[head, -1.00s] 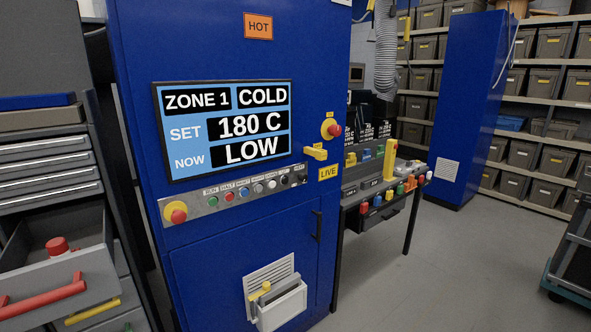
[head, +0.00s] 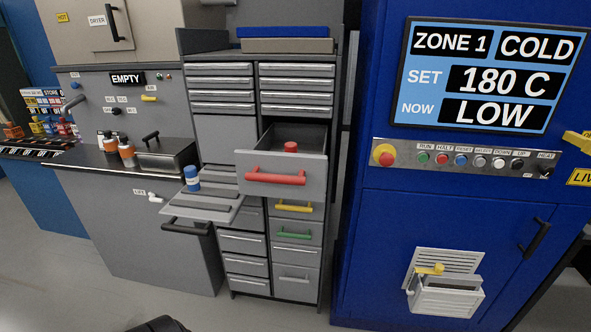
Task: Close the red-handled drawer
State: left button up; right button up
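The red-handled drawer (head: 252,160) stands pulled out from the grey cabinet (head: 227,125), in the middle of the head view. Its red handle (head: 275,177) runs across the front panel. A red-topped object (head: 290,147) sits inside the drawer. Neither of my grippers shows in the view.
Below are drawers with a yellow handle (head: 294,207) and a green handle (head: 294,234). A pulled-out grey shelf (head: 215,208) at left carries a blue-capped bottle (head: 191,178). A blue machine (head: 380,225) stands close at right. The floor in front (head: 250,316) looks clear.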

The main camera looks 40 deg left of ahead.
aim_at(266, 171)
jog(key=u, duration=1.55)
